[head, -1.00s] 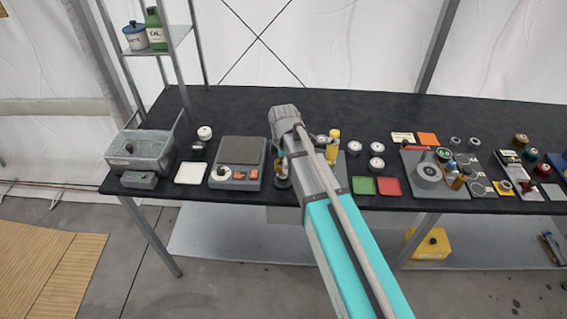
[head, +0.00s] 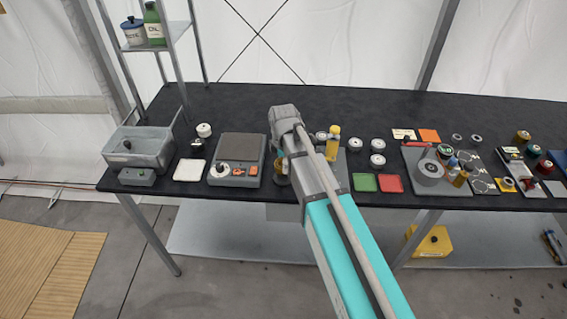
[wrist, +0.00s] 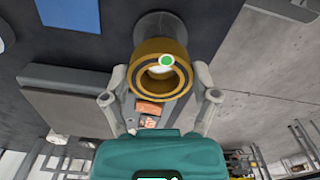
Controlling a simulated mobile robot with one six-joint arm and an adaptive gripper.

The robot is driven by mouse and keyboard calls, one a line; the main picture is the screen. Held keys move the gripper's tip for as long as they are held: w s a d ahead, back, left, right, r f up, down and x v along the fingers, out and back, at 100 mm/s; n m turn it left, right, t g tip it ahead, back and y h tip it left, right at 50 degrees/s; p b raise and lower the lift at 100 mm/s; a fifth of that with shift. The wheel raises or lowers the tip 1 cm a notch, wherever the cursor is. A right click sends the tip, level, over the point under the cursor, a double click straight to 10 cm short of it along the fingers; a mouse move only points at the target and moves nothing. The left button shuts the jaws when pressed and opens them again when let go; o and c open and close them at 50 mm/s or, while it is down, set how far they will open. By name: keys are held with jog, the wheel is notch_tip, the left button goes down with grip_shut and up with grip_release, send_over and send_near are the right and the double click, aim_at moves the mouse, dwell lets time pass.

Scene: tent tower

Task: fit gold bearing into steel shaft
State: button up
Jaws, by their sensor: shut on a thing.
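The gold bearing (wrist: 160,58), a thick ring with a dark groove, is between the two fingers of my gripper (wrist: 160,84) in the wrist view. The fingers are shut on its sides. A grey cylinder, which looks like the steel shaft (wrist: 160,26), shows directly beyond the bearing and in line with it. The bearing overlaps its end in the picture, so I cannot tell whether they touch or are fitted together. In the head view my arm hides most of the gripper and the shaft, beside the scale.
The scale (head: 240,149) stands left of my arm, with a white pad (head: 189,170) and a grey bin (head: 138,149) farther left. A yellow bottle (head: 333,143) stands close on the right.

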jog(key=shift+f+b, duration=0.55)
jog(key=shift+f, duration=0.1)
jog(key=o, duration=1)
jog(key=shift+c, duration=0.2)
jog(key=shift+r, duration=0.1)
notch_tip(320, 180, up, 9)
jog(key=p, duration=0.9)
jog(key=shift+r, duration=0.1)
jog(key=shift+s, duration=0.1)
dwell(0.5)
jog(key=s+d+m, duration=0.6)
jog(key=d+m, duration=0.3)
jog(key=m, duration=0.1)
jog(key=s+d+f+m, duration=0.1)
jog(key=s+d+m, duration=0.6)
jog(key=d+m, duration=0.3)
jog(key=shift+d+m+b, duration=0.2)
jog(key=shift+m+b, duration=0.1)
jog(key=shift+b, duration=0.1)
